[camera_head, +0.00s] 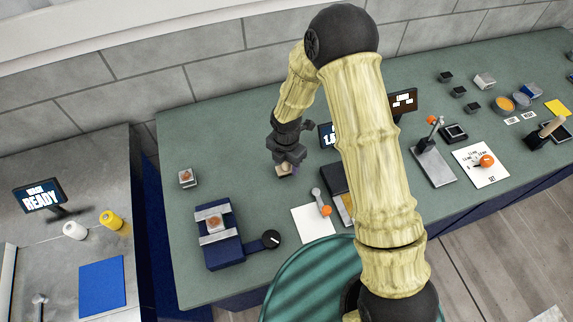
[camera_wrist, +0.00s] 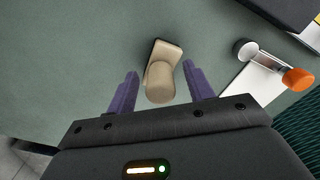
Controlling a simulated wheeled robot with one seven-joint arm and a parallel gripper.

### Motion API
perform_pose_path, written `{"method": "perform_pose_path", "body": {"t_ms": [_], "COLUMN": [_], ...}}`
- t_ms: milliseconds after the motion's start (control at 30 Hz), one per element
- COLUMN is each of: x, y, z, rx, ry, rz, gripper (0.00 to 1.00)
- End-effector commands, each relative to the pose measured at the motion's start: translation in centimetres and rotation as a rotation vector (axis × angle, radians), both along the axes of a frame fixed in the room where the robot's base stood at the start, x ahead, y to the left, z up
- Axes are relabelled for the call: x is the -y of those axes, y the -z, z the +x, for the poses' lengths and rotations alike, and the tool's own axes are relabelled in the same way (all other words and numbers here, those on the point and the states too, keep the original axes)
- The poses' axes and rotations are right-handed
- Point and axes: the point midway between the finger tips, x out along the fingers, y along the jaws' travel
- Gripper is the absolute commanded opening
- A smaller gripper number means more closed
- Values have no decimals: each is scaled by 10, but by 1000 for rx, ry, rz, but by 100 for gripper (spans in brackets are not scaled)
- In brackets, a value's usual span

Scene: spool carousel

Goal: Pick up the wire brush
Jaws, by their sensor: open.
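The wire brush appears to be the beige block with a rounded upright handle (camera_wrist: 160,82) on the green bench top. Its underside edge is dark in the wrist view. My gripper (camera_wrist: 160,72) is open above it, with one purple finger on each side of the handle and a small gap on both sides. In the head view my gripper (camera_head: 286,162) points down at the bench's back left part, and the brush (camera_head: 283,170) is mostly hidden beneath it. The bristles cannot be made out.
A blue fixture with a clamped part (camera_head: 224,251) stands front left of the gripper. A white card with an orange-knobbed tool (camera_head: 322,203) lies to the right, beside a dark box (camera_head: 335,180). The bench between is clear.

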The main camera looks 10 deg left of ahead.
Motion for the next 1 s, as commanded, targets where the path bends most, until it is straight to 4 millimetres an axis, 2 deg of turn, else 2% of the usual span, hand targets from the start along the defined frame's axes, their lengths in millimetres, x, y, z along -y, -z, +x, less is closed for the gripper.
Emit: {"method": "perform_pose_path", "body": {"t_ms": [500,767,1000], "x": [0,0,0], "y": [1,1,0], "z": [0,0,0], "rx": [0,0,1], "ry": [1,1,1], "rz": [0,0,0], "gripper": [52,5,5]}}
